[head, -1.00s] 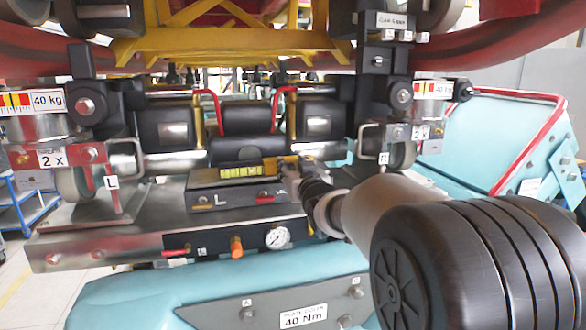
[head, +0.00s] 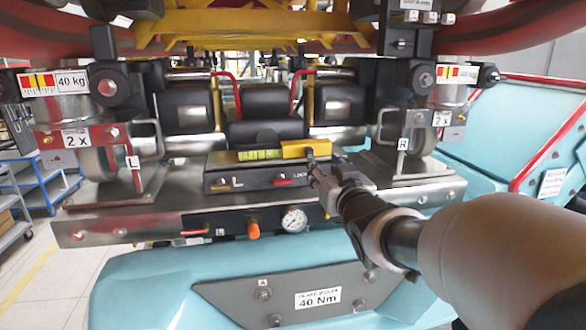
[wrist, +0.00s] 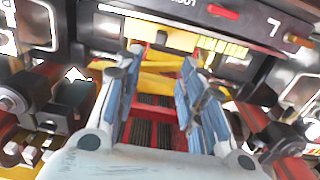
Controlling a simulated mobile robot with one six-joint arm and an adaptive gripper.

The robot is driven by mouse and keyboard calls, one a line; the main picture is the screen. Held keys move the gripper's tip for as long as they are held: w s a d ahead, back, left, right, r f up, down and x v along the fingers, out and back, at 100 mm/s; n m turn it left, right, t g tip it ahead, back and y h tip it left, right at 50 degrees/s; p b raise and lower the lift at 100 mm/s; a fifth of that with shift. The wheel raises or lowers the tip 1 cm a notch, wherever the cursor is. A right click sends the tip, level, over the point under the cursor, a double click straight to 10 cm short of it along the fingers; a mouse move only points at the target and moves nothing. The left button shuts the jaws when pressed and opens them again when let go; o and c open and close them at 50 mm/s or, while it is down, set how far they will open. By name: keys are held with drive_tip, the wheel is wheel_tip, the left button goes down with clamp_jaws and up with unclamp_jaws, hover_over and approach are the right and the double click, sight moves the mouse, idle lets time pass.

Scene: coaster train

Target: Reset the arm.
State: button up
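My arm enters the head view from the lower right. My gripper (head: 313,166) is at its far end, in front of the right end of a yellow block with a green level strip (head: 262,154). The block sits on a dark box (head: 240,180) on the steel plate. Whether the gripper touches the block cannot be told in the head view. In the wrist view the two blue-grey fingers (wrist: 160,72) stand apart, with nothing held between them. Yellow and red structure shows behind the gap.
Below the box are a pressure gauge (head: 294,219) and an orange knob (head: 253,230). Wheel assemblies marked L (head: 132,162) and R (head: 403,144) stand at either side. A yellow frame (head: 240,25) and red rails hang above. A blue cart (head: 35,190) is at the left.

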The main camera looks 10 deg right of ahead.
idle(0.3)
drive_tip(key=s+a+f+g+b, duration=0.3)
drive_tip(key=s+f+g+b, duration=0.3)
drive_tip(key=s+f, duration=1)
drive_tip(key=s+a+f+g+b, duration=0.3)
drive_tip(key=s+f+g+b, duration=0.4)
drive_tip(key=s+f, duration=1)
drive_tip(key=s, duration=0.2)
drive_tip(key=shift+s+b, duration=0.3)
drive_tip(key=shift+s, duration=0.05)
drive_tip(key=shift+c, duration=0.4)
